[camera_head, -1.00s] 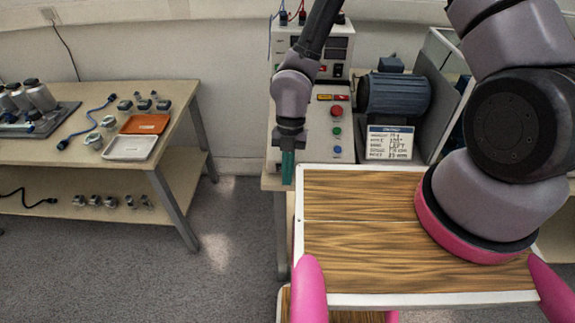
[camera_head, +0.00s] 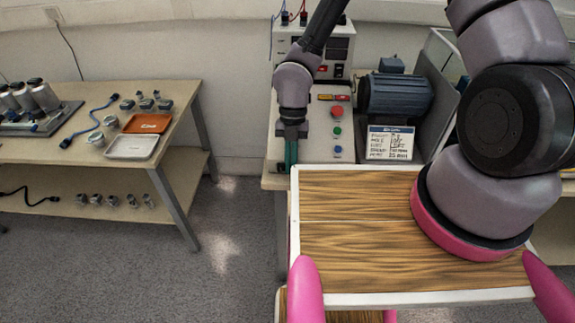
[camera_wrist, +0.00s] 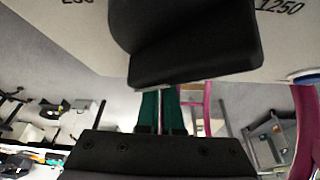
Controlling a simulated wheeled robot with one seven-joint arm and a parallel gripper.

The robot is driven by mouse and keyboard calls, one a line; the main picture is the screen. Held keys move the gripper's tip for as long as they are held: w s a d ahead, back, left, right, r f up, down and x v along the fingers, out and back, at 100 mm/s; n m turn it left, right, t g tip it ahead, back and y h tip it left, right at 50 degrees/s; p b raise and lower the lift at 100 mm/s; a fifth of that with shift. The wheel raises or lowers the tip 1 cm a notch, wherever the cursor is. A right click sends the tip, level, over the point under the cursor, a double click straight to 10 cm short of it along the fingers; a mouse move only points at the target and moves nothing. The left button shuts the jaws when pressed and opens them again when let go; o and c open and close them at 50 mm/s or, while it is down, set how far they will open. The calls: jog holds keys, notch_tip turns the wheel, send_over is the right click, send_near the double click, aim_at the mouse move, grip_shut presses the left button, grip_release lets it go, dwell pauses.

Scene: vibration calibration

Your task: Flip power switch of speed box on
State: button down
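A grey box with a sloped front panel (camera_head: 343,147) stands on the back bench, with red, green and blue buttons in a column. A taller grey instrument box (camera_head: 338,44) with a dark display stands behind it. No label tells which is the speed box, and I cannot make out its power switch. My gripper (camera_head: 291,160) hangs pointing down at the panel's left side. There, a large black knob (camera_wrist: 190,50) on a pale face printed "1250" hides the fingertips.
A blue-grey motor (camera_head: 396,94) and a white label card (camera_head: 390,143) stand right of the panel. A wood-topped, white-rimmed surface (camera_head: 350,240) lies in front. A left bench (camera_head: 60,152) holds trays and small parts.

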jog(key=shift+a, duration=0.1)
jog(key=shift+s+a, duration=0.5)
jog(key=shift+a, duration=0.05)
